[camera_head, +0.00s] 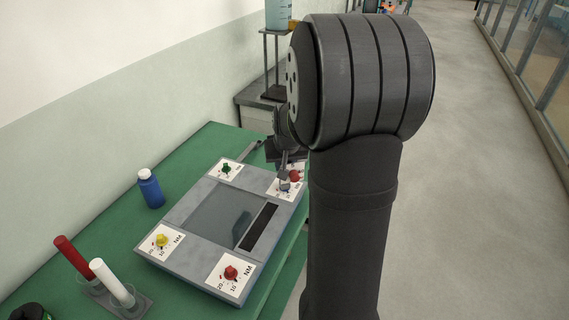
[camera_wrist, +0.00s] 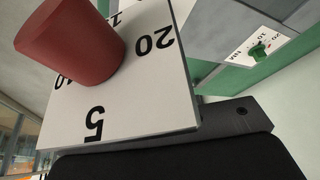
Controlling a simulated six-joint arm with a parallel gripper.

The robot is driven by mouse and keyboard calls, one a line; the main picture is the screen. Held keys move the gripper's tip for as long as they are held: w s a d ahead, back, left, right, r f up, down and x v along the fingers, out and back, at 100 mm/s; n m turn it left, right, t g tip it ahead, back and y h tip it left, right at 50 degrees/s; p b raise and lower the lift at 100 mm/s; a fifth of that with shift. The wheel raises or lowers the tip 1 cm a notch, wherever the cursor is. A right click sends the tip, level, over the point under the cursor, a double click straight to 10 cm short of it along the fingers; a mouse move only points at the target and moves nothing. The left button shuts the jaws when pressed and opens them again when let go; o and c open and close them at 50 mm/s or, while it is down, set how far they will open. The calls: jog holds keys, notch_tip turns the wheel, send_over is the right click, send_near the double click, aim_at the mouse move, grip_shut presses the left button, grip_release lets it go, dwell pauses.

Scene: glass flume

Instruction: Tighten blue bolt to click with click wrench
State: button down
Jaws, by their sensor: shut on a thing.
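A grey plate (camera_head: 150,250) carries white NM dials at its corners. Three show bolts: green (camera_head: 226,168), yellow (camera_head: 161,240) and red (camera_head: 231,272). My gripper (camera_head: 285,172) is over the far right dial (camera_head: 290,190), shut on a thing. A red rounded piece (camera_head: 295,175) shows at its tip. In the wrist view a red cylinder (camera_wrist: 70,45) stands large over a dial (camera_wrist: 120,120) numbered 5 to 20. I cannot tell whether this is the click wrench. No blue bolt is clearly visible.
A blue bottle (camera_head: 150,188) stands left of the plate on the green table (camera_head: 115,207). A red-handled piece (camera_head: 72,257) and a white one (camera_head: 110,282) stand in a grey holder at front left. A beaker (camera_head: 278,14) on a stand is behind.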

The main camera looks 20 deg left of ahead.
jog(key=shift+m+h, duration=0.4)
jog(key=shift+m, duration=0.7)
jog(key=shift+n, duration=0.6)
jog(key=shift+r, duration=0.15)
jog(key=shift+r, duration=2.4)
jog(key=shift+y, duration=0.3)
